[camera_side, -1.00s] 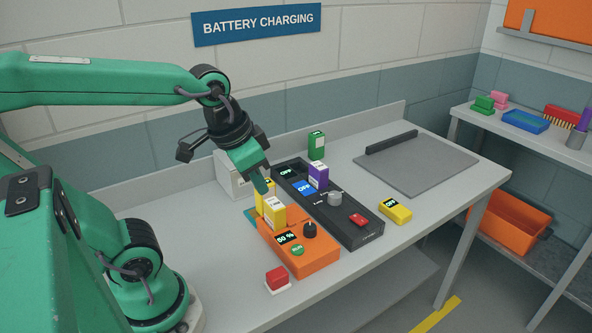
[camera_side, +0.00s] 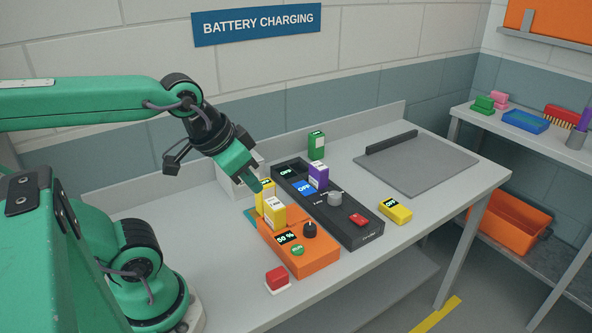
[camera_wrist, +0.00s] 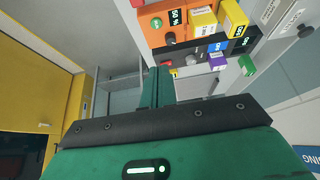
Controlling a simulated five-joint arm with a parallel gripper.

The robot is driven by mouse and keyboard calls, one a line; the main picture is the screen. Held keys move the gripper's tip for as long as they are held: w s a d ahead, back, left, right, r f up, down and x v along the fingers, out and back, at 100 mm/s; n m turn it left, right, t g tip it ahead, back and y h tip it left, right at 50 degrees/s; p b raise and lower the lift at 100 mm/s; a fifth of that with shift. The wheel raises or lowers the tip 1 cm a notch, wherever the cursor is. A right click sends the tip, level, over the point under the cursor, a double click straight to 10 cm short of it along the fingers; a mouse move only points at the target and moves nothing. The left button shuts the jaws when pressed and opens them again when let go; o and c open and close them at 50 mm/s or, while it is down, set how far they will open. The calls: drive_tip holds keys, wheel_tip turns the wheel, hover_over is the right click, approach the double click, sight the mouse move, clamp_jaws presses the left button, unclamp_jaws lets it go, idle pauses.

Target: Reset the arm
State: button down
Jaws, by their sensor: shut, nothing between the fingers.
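My gripper (camera_side: 257,186) is shut and empty in the side view. It points down and to the right, just above and left of the yellow batteries in the orange charger (camera_side: 312,262). The charger's display reads 50 %. In the wrist view my closed green fingers (camera_wrist: 160,72) show below the orange charger (camera_wrist: 165,22).
A dark charger (camera_side: 345,226) holds a purple battery (camera_side: 318,175). A green battery (camera_side: 317,145) stands behind it. A grey mat (camera_side: 430,165) lies clear at right.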

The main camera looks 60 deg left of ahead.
idle(0.6)
drive_tip(key=c, duration=0.5)
unclamp_jaws()
drive_tip(key=shift+w, duration=0.1)
drive_tip(key=g, duration=0.5)
hover_over(274, 204)
wheel_tip(274, 204, down, 11)
drive_tip(key=shift+d+f, duration=0.1)
drive_tip(key=shift+d, duration=0.05)
drive_tip(key=shift+a+f+g, duration=0.3)
drive_tip(key=shift+f, duration=1.35)
